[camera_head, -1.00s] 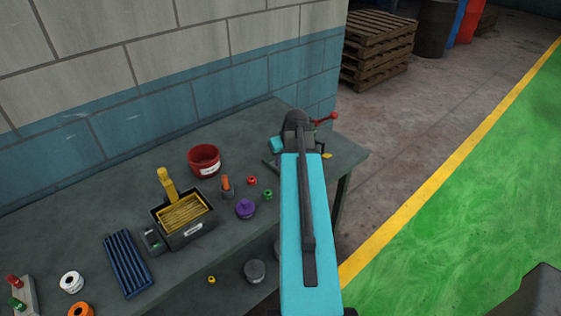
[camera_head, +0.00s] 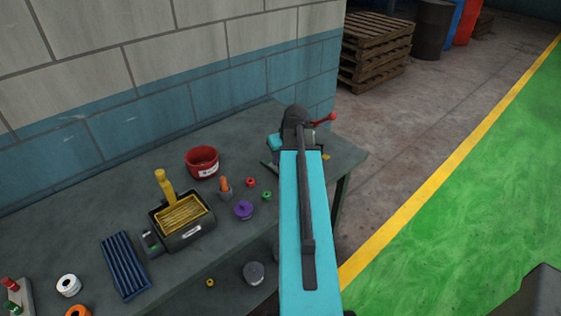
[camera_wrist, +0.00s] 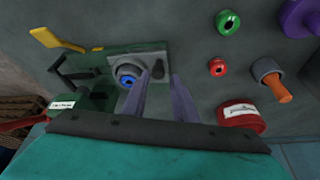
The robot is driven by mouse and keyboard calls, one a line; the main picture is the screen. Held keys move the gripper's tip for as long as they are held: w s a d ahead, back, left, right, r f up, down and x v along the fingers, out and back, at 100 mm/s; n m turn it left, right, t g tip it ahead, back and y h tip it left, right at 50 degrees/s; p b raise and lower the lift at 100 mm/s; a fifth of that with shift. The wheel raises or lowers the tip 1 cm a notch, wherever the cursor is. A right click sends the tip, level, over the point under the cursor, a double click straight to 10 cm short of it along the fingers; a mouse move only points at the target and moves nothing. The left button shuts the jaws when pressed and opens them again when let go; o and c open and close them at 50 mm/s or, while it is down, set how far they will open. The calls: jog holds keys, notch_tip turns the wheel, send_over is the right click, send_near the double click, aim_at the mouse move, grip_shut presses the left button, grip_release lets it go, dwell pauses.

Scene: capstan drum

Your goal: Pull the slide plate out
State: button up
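In the wrist view my gripper (camera_wrist: 163,92) is open, with its two purple-grey fingers apart and no object visible between them. The left finger reaches beside a grey ring with a blue centre (camera_wrist: 126,77), overlapping its right edge; I cannot tell if they touch. A flat grey plate (camera_wrist: 155,61), which may be the slide plate, lies behind the ring on a dark green fixture (camera_wrist: 85,66). In the head view my arm hides most of this fixture; a red-ended lever (camera_head: 325,118) shows to the right of my wrist.
A yellow lever (camera_wrist: 52,38) stands left of the fixture. A green ring (camera_wrist: 228,22), a red ring (camera_wrist: 217,67), an orange peg in a grey holder (camera_wrist: 270,78) and a red tub (camera_wrist: 241,117) lie to the right. A yellow-filled bin (camera_head: 182,222) stands farther left on the workbench.

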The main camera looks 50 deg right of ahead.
jog(key=b+v, duration=0.2)
jog(key=v, duration=0.9)
jog(key=shift+r+b, duration=0.25)
jog(key=shift+b, duration=0.05)
jog(key=shift+s, duration=0.1)
dwell(0.4)
